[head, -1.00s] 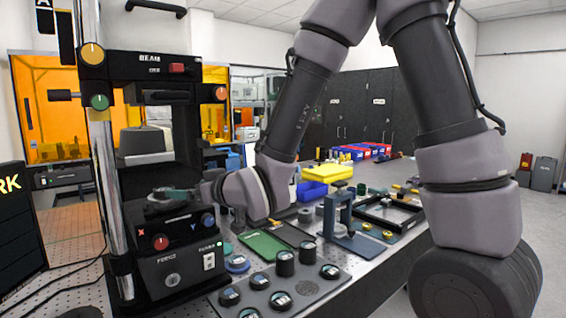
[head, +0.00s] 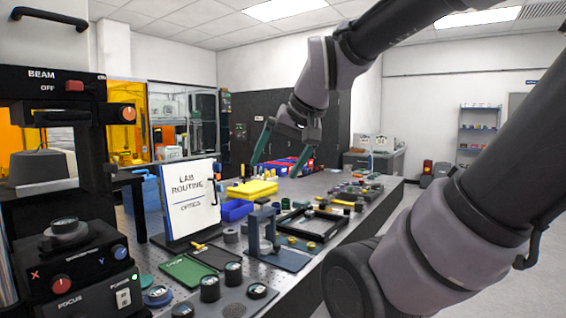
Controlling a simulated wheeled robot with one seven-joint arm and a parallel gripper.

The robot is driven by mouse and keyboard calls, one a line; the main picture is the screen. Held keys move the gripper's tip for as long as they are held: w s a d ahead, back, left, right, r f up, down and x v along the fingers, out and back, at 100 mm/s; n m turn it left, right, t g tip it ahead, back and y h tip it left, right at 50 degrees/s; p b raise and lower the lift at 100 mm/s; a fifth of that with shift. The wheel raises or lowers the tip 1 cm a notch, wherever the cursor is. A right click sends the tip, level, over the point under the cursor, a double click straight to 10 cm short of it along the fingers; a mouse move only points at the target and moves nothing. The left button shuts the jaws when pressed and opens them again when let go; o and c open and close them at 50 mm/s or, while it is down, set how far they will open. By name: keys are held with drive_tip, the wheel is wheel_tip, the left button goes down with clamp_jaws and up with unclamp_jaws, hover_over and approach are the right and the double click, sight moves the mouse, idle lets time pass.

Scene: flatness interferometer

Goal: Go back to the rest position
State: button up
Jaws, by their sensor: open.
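My gripper (head: 273,168) hangs in the air above the far part of the bench, its two green fingers spread apart and pointing down. Nothing shows between them. My arm reaches in from the upper right, with its elbow out of frame. The interferometer (head: 57,85) stands at the left, cut by the frame edge. A small dark-topped round piece (head: 65,226) sits on its stage, below the grey optic head. My gripper is well apart from it.
A "Lab Routine" board (head: 191,198) stands beside the instrument. The bench holds a green tray (head: 188,270), a dark holder plate (head: 245,300) with round pieces, a blue-grey stand (head: 275,256), a black frame (head: 312,228) and a yellow bin (head: 251,190). Open floor lies right.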

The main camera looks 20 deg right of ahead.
drive_tip(key=shift+s+d+m, duration=0.3)
drive_tip(key=shift+s, duration=0.5)
idle(0.9)
